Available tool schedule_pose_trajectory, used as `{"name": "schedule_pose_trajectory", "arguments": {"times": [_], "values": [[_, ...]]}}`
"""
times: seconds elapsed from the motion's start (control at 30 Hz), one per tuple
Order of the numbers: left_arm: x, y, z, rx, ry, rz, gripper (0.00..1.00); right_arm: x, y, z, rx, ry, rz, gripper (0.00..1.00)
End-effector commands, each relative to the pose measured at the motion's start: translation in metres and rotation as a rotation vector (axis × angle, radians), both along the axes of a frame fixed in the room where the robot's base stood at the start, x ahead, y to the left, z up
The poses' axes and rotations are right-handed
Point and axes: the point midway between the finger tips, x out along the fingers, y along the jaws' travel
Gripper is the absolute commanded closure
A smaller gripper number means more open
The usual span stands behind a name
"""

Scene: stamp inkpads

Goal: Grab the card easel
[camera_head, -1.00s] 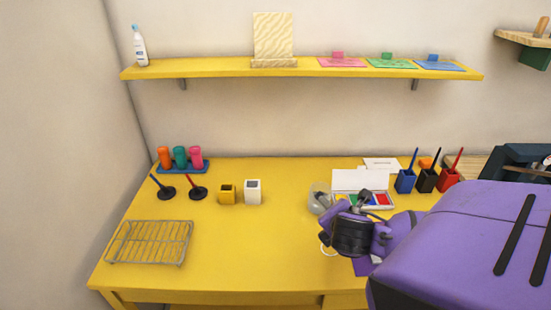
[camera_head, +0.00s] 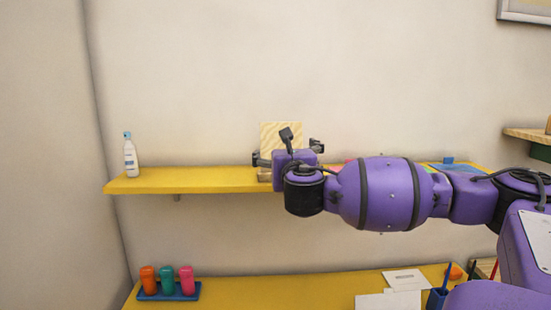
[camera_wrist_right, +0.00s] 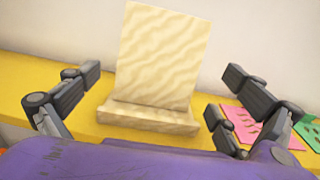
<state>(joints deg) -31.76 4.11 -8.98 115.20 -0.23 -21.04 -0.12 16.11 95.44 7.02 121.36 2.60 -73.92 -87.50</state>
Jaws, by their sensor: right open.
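The card easel (camera_wrist_right: 158,60) is a pale wooden stand with a wavy grain, a leaning back and a low front ledge. It stands upright on the yellow shelf (camera_head: 190,180). In the head view the easel (camera_head: 281,136) is partly hidden behind my right gripper (camera_head: 288,158). In the right wrist view my right gripper (camera_wrist_right: 155,100) is open, one finger pair on each side of the easel. I see no contact between the fingers and the easel. My left gripper is not in view.
A white bottle (camera_head: 130,158) stands at the shelf's left end. Pink (camera_wrist_right: 262,130) and green (camera_wrist_right: 308,130) cards lie on the shelf right of the easel. Below, the yellow desk (camera_head: 240,290) holds a blue rack of colored tubes (camera_head: 168,290). The shelf between bottle and easel is clear.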

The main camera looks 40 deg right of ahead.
Motion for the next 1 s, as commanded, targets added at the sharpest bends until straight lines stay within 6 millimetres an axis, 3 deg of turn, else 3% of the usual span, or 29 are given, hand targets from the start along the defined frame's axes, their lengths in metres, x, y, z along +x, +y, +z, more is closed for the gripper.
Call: {"name": "schedule_pose_trajectory", "arguments": {"times": [0.1,0.33,0.6,0.93,1.0], "values": [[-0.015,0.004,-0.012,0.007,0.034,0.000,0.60,0.011,-0.009,-0.003,0.001,0.001,-0.002,0.00],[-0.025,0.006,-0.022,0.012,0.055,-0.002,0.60,0.031,-0.022,-0.001,0.003,-0.001,-0.002,0.00],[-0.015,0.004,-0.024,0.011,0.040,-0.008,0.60,0.055,-0.040,0.002,0.004,-0.002,-0.001,0.00],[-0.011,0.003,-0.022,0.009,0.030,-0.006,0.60,0.059,-0.043,0.002,0.001,0.000,-0.001,0.00],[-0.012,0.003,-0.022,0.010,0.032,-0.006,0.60,0.059,-0.043,0.002,0.001,0.000,-0.001,0.09]]}}
